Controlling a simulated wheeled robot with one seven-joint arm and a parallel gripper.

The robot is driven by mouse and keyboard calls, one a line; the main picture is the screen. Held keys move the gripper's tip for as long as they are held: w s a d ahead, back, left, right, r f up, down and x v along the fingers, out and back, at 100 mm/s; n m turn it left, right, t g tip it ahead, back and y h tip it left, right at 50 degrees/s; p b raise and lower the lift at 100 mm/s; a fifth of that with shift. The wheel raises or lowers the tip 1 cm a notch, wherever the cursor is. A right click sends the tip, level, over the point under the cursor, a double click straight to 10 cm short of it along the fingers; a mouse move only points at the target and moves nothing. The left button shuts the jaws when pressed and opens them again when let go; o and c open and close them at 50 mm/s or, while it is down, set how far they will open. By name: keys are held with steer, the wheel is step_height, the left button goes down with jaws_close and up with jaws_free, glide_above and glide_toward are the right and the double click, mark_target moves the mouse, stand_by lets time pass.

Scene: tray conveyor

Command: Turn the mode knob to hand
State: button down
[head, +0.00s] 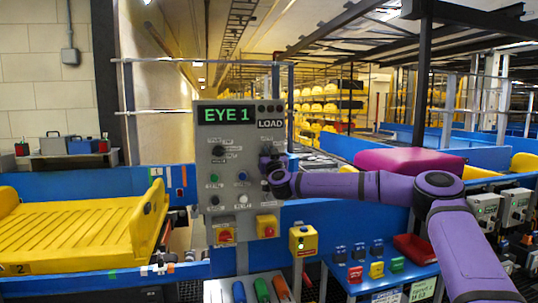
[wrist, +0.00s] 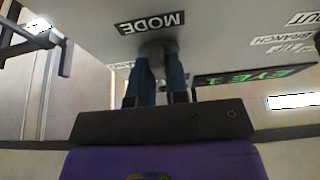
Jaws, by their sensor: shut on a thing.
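The grey control panel (head: 240,183) stands upright at the middle of the head view. Its green display (head: 227,115) reads "EYE 1", with a "LOAD" plate (head: 271,124) beside it. My gripper (head: 270,166) reaches the panel's right side from the right. In the wrist view the mode knob (wrist: 157,48) sits at the inverted "MODE" label (wrist: 150,23), and my gripper (wrist: 159,80) is shut on it with a finger on each side. A small label (wrist: 121,65) by the knob is partly hidden. The knob's pointer direction cannot be told; in the head view my gripper covers the knob.
Other knobs and buttons (head: 218,151) sit on the panel's left side. A yellow tray (head: 80,233) lies on the conveyor at left. A magenta case (head: 408,161) is behind my arm.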

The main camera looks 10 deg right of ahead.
steer(key=shift+a+r+m+h, duration=0.15)
steer(key=shift+m+h, duration=0.25)
steer(key=shift+m, duration=0.4)
steer(key=shift+m+h, duration=1)
steer(key=shift+m, duration=0.8)
steer(key=m+g+h, duration=0.1)
steer(key=m, duration=0.2)
steer(key=m+g+h, duration=0.1)
steer(key=m, duration=0.3)
steer(key=m+g+h, duration=0.1)
steer(key=m+h, duration=0.1)
steer(key=m, duration=0.1)
steer(key=shift+a+m, duration=0.25)
steer(key=shift+m, duration=0.45)
steer(key=c, duration=1.1)
jaws_free()
steer(key=shift+s, duration=0.1)
